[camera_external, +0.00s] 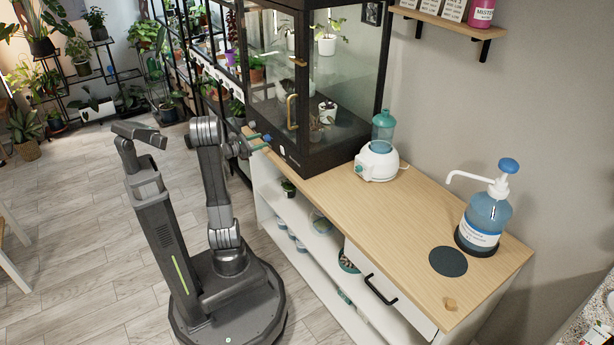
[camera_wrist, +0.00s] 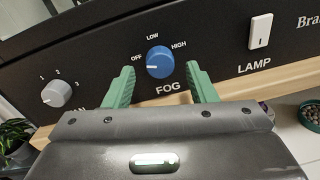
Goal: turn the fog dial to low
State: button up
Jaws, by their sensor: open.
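The fog dial (camera_wrist: 159,61) is a round blue knob on the black front panel, with OFF, LOW and HIGH printed around it and FOG below. Its white mark points left, on the OFF side. My gripper (camera_wrist: 160,72) is open, with one green finger on each side of the dial in the wrist view. Gaps show between the fingers and the dial, and I cannot tell how deep the tips reach. In the external view my gripper (camera_external: 260,141) is at the lower front of the glass cabinet (camera_external: 310,147), the dial partly hidden there.
A grey numbered knob (camera_wrist: 56,93) sits left of the dial and a white lamp switch (camera_wrist: 260,31) sits right. A wooden counter (camera_external: 400,213) holds a white humidifier (camera_external: 377,166) and a blue pump bottle (camera_external: 484,222). Open floor lies left of my base.

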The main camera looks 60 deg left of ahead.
jog(key=shift+w, duration=0.75)
jog(key=c, duration=1)
jog(key=shift+o, duration=0.2)
